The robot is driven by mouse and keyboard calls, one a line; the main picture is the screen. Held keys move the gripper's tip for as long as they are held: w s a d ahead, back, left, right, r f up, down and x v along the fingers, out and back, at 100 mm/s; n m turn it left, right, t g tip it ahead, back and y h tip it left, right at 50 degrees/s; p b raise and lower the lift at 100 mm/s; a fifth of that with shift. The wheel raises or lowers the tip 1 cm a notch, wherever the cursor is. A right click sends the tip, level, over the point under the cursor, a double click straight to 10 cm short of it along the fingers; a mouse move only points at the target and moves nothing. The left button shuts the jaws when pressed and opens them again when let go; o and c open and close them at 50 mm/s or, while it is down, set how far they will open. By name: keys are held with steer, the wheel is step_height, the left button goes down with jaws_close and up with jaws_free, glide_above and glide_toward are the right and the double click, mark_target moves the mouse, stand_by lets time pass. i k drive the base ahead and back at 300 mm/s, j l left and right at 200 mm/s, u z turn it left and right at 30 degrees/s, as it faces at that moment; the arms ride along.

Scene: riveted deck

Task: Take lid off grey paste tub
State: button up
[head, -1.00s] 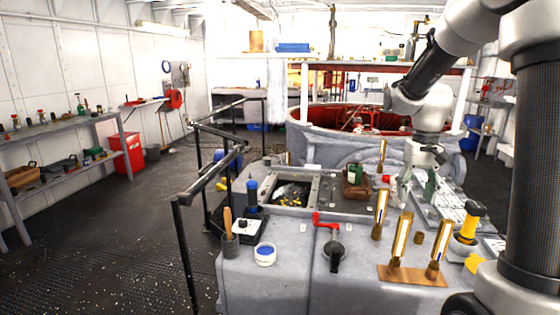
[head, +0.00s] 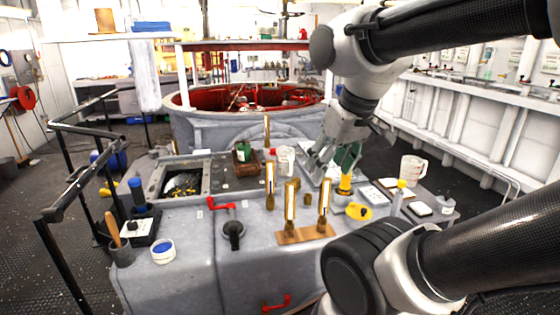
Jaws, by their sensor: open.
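My gripper (head: 335,160) hangs open over the back right of the grey machine top, with its fingers pointing down. A green object (head: 348,155) shows close behind or between the fingers; I cannot tell which. No tub is clearly grey. A small white tub (head: 163,253) with a blue top or content stands at the front left, well away from my gripper. A pale round container (head: 286,160) stands just left of my gripper. I cannot tell which is the paste tub, and no lid can be made out.
A black railing (head: 65,200) borders the left.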

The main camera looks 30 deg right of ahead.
mark_target(446, 201)
steer(key=z, duration=1.95)
